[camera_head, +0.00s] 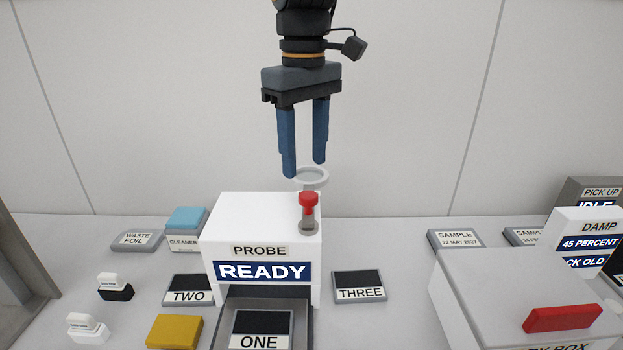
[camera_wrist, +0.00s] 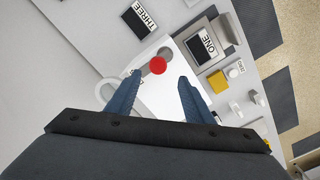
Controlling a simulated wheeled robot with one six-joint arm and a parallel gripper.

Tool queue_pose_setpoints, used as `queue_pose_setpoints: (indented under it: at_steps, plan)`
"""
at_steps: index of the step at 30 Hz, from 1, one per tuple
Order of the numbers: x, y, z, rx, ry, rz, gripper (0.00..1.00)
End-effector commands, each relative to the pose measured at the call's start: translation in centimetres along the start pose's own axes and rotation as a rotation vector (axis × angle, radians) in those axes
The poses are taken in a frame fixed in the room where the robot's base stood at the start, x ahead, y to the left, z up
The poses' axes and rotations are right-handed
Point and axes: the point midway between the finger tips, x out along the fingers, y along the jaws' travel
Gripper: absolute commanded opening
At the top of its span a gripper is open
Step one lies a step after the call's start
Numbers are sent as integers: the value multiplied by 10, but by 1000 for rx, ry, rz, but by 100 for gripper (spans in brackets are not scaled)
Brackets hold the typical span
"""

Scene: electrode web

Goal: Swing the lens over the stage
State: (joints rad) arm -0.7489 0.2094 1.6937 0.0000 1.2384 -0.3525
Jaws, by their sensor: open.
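The white probe box (camera_head: 265,215) stands on the table and reads PROBE and READY. A grey ring, which looks like the lens (camera_head: 313,184), sits on a post at the back right of its top. A red knob (camera_head: 308,198) on a grey stem stands in front of the ring; it also shows in the wrist view (camera_wrist: 158,65). The stage (camera_head: 262,336) is the grey tray at the box's open front, with a plate marked ONE on it. My gripper (camera_head: 305,170) is open and empty, pointing down just above the ring. In the wrist view the left finger partly hides the ring (camera_wrist: 104,92).
Plates TWO (camera_head: 188,290) and THREE (camera_head: 359,287) lie left and right of the probe box. A yellow block (camera_head: 174,331) lies front left. A large grey box with a red handle (camera_head: 562,318) fills the right front. A wall stands behind.

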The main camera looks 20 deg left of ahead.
Motion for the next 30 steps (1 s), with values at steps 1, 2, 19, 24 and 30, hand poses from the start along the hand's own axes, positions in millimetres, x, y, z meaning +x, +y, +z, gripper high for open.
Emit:
queue_pose_setpoints:
  at_steps: [1, 2, 19, 24, 30]
  plan:
    - [6, 2, 2, 5, -3, -1, 47]
    - [11, 3, 2, 7, -4, -1, 47]
    - [68, 5, 3, 10, -1, 0, 47]
    - [68, 4, 3, 9, 0, 0, 47]
    - [67, 4, 2, 9, 0, 0, 15]
